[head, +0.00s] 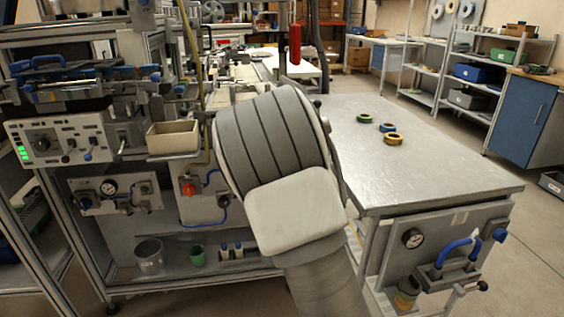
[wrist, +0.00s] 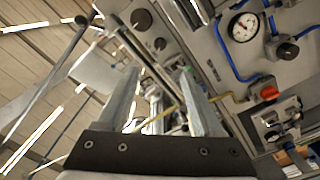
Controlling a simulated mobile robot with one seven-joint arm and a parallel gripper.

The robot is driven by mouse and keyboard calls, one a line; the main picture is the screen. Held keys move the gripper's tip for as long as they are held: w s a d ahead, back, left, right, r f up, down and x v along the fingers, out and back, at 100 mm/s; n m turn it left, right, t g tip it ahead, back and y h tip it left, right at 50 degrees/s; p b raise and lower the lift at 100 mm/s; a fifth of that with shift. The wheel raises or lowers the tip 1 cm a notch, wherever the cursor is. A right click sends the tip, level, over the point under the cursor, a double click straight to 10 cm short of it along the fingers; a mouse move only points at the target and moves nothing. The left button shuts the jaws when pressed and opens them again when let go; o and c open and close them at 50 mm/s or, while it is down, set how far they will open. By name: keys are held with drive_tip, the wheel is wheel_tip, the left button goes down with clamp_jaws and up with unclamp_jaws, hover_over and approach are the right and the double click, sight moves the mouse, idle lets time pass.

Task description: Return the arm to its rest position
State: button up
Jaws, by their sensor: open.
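My gripper (wrist: 158,78) shows in the wrist view with its two fingers spread apart and nothing between them. Beyond the fingers, the wrist view is tilted and shows the grey machine panel and the ceiling. In the head view my large grey arm fills the middle and hides the gripper. Three small tape reels lie flat on the metal table to the right of my arm: a green one (head: 364,115), a blue one (head: 387,127) and a yellow one (head: 393,138). The gripper touches none of them.
The metal table (head: 440,170) is mostly bare. A machine bench with a control box (head: 65,140), a beige bin (head: 172,138) and gauges stands at left. Shelves (head: 490,60) and a blue cabinet (head: 525,118) stand at right beyond open floor.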

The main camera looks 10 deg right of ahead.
drive_tip(key=shift+s, duration=0.1)
idle(0.4)
drive_tip(key=s+r+m+g, duration=0.2)
drive_tip(key=s+m+g, duration=0.35)
drive_tip(key=s, duration=1.45)
drive_tip(key=s+r+m+g, duration=0.2)
drive_tip(key=s+m+g, duration=0.35)
drive_tip(key=s, duration=1.55)
wheel_tip(320, 180, up, 24)
drive_tip(key=n+g+p, duration=0.1)
drive_tip(key=p, duration=2.3)
drive_tip(key=shift+s+f+n, duration=0.15)
drive_tip(key=shift+n, duration=0.15)
drive_tip(key=shift+d, duration=0.1)
